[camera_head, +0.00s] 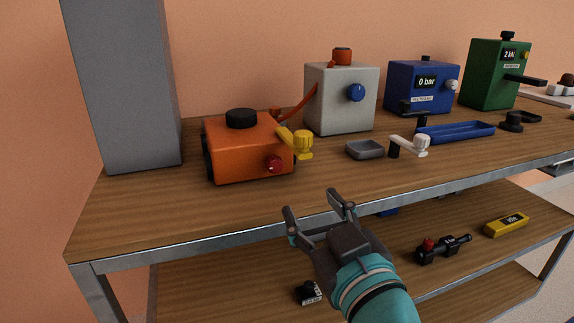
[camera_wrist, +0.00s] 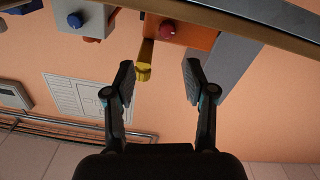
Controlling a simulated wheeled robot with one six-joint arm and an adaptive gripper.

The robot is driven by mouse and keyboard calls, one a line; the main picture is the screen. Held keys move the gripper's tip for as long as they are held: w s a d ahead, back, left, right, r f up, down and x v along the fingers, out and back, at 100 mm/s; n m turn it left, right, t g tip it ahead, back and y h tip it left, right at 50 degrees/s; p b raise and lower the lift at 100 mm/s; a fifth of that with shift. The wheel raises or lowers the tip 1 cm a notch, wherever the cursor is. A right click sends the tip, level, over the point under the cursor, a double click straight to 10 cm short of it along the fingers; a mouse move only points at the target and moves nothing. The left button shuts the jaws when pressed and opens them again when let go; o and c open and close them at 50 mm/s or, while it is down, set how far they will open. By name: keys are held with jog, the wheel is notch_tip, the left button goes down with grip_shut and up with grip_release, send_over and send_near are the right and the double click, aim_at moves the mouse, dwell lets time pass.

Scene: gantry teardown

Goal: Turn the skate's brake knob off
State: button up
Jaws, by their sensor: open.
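An orange box (camera_head: 240,150) with dark wheel-like discs and a black cap, likely the skate, sits at the left of the bench top. A red knob (camera_head: 274,164) is on its front face. The knob also shows near the top of the wrist view (camera_wrist: 167,26). A yellow handle (camera_head: 302,144) juts out at its right and shows in the wrist view (camera_wrist: 143,68) between my fingers. Which knob is the brake is not labelled. My gripper (camera_head: 315,205) is open and empty, in front of the bench edge, apart from the box. The fingers (camera_wrist: 158,70) frame the wrist view.
A grey box with a blue knob (camera_head: 356,92), a blue gauge box (camera_head: 420,85) and a green box (camera_head: 495,75) stand behind. A small grey dish (camera_head: 365,150) and a white-knobbed handle (camera_head: 410,144) lie to the right. A grey column (camera_head: 120,90) stands at left. The metal bench edge (camera_head: 200,232) is close.

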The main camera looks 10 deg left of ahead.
aim_at(277, 168)
jog(key=b+x, duration=0.1)
jog(key=x, duration=0.3)
jog(key=b+x, duration=0.1)
jog(key=x, duration=0.4)
jog(key=a+b+x, duration=0.1)
jog(key=x, duration=0.3)
jog(key=shift+a+b, duration=0.15)
jog(key=shift+b, duration=0.2)
